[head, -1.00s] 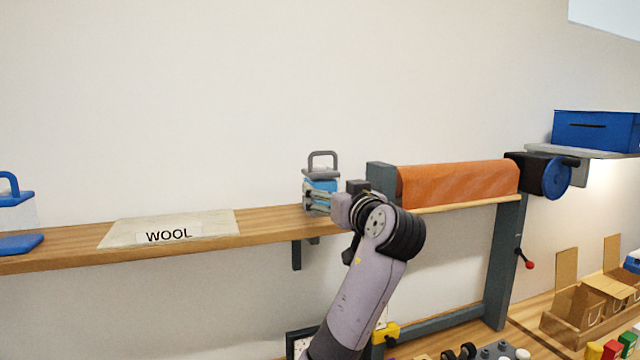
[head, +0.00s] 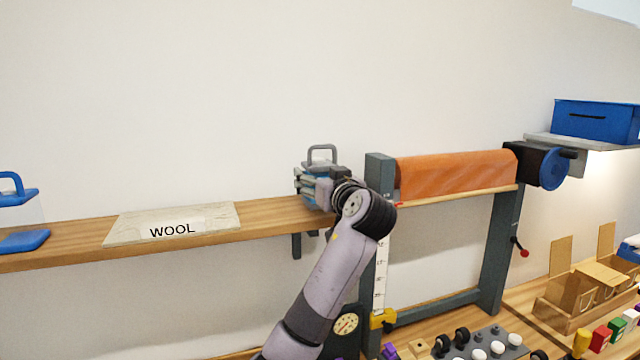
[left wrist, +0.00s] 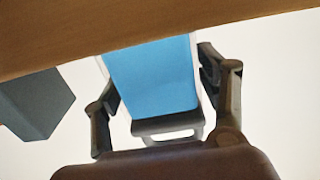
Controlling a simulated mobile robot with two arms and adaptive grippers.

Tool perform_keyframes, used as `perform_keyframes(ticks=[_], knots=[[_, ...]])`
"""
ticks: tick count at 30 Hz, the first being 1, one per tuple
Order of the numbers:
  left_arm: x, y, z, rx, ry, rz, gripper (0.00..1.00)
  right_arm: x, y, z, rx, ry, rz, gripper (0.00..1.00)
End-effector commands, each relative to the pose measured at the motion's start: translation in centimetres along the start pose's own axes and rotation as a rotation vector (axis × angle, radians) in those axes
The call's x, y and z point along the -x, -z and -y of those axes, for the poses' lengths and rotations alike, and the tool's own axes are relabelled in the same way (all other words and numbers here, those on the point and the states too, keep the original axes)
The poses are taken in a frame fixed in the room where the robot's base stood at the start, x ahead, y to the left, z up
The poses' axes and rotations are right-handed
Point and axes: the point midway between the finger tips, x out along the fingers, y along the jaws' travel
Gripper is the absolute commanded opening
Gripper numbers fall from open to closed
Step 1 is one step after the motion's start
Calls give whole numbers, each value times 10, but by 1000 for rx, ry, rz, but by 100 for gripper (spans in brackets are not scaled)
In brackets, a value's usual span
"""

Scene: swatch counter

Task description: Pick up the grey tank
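The grey tank (head: 322,153), with a grey top handle and a blue middle, stands upright on the wooden shelf beside the frame post. My left gripper (head: 312,188) is at the tank's front, its fingers partly covering the tank's lower part. In the left wrist view the tank's blue body (left wrist: 155,75) lies between the two spread fingers of my left gripper (left wrist: 160,85), one on each side. The fingers are close to its sides; I cannot tell whether they touch. My right gripper is not in view.
The wooden shelf (head: 80,252) holds a board labelled WOOL (head: 135,228) and a blue-handled tank (head: 18,241) at far left. Right of the grey tank stands a grey frame (head: 381,170) with an orange roll (head: 455,174). Below right is a counter with boxes and small items.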

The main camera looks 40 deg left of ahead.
Motion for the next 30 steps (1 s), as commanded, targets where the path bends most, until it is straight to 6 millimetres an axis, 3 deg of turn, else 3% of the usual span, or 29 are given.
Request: perform_keyframes(ticks=[20, 30], knots=[[0, 0, 0, 0, 0, 0, 19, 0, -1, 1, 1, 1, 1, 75], [0, 4, 0, 2, 0, -2, 18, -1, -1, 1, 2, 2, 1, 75]])
